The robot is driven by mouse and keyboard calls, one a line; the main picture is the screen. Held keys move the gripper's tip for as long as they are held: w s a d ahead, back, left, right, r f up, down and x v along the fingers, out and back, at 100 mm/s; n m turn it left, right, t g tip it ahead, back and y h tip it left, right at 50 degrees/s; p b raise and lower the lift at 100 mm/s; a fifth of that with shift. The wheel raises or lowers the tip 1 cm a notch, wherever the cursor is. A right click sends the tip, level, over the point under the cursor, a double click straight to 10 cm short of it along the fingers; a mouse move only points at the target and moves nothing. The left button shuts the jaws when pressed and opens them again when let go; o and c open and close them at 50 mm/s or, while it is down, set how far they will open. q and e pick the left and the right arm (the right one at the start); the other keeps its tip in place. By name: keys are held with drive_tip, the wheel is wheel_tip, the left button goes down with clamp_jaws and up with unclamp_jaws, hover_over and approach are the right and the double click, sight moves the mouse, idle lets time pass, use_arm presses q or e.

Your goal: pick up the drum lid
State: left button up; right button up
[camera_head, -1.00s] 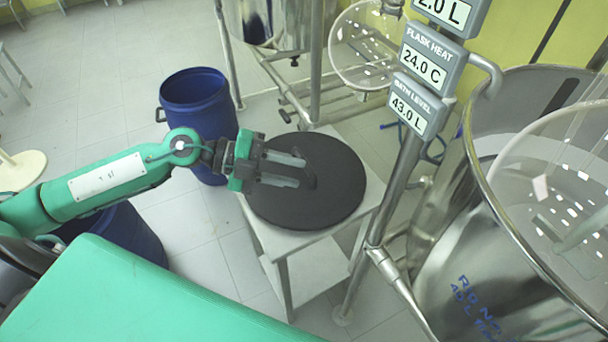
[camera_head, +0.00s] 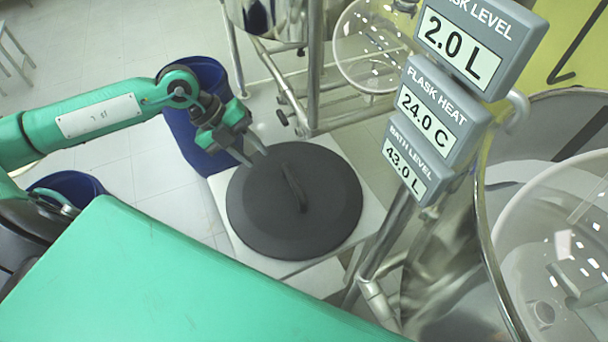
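The drum lid (camera_head: 262,222) is a dark grey disc with a raised bar handle (camera_head: 295,188) across its middle. It lies flat on a small white table (camera_head: 221,190). My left gripper (camera_head: 257,157) is open and empty, with its two fingers apart. It is at the lid's upper left edge, pointing toward the handle and apart from it. I cannot tell its exact height above the lid. My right gripper is not in view.
An open blue drum (camera_head: 190,140) stands behind my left arm, and another blue drum (camera_head: 75,187) is at the left. A metal post with readout boxes (camera_head: 462,45) and a steel bath vessel (camera_head: 450,270) stand right of the table. Glassware (camera_head: 372,50) is behind.

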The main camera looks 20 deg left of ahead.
sight(291, 180)
use_arm(q)
drive_tip(key=x, duration=0.2)
drive_tip(key=p+x, duration=0.1)
drive_tip(key=x, duration=0.2)
drive_tip(key=w+x, duration=0.1)
drive_tip(key=x, duration=0.1)
drive_tip(key=shift+d+f, duration=0.1)
drive_tip(key=shift+d, duration=0.1)
drive_tip(key=shift+w+d+f, duration=0.15)
drive_tip(key=shift+d+f, duration=0.05)
drive_tip(key=shift+f, duration=0.15)
drive_tip(key=shift+d+f+p, duration=0.2)
drive_tip(key=shift+f+p, duration=0.05)
drive_tip(key=shift+p, duration=0.05)
drive_tip(key=shift+d+f, duration=0.2)
drive_tip(key=x, duration=0.1)
drive_tip(key=p+x, duration=0.1)
drive_tip(key=x, duration=0.1)
drive_tip(key=shift+w+f, duration=0.1)
drive_tip(key=shift+w, duration=0.2)
drive_tip(key=shift+d+f+p, duration=0.25)
drive_tip(key=shift+f+p, duration=0.05)
drive_tip(key=shift+f, duration=0.2)
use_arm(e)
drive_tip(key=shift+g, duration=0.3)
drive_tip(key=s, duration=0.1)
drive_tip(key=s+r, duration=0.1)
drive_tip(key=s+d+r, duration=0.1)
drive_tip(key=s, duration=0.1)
